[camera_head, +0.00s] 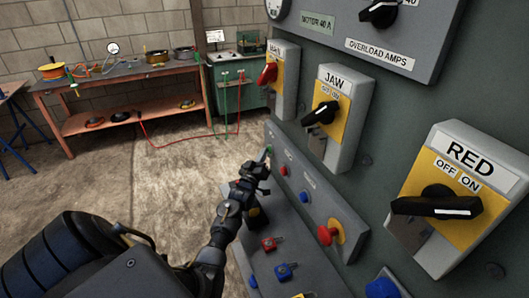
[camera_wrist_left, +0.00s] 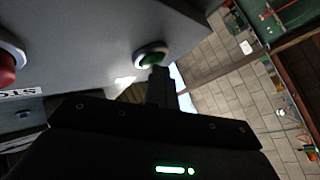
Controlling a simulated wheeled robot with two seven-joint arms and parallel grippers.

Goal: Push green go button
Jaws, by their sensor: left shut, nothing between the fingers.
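The green button (camera_wrist_left: 152,59) sits in a pale round collar on a grey panel face in the left wrist view. My left gripper (camera_wrist_left: 159,72) is shut and empty, and its fingertips are right at the lower right edge of the green button. I cannot tell whether they touch it or whether the button is pressed in. In the head view my left gripper (camera_head: 265,156) is at the far end of the sloping control panel (camera_head: 284,205), where its tips meet a small greenish spot. My right gripper is not in view.
A red mushroom button (camera_head: 328,232) on a yellow plate stands nearer on the panel. Rotary switch boxes marked JAW (camera_head: 338,95) and RED (camera_head: 462,185) jut out at right. A wooden workbench (camera_head: 120,85) stands at the back left. The concrete floor between is open.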

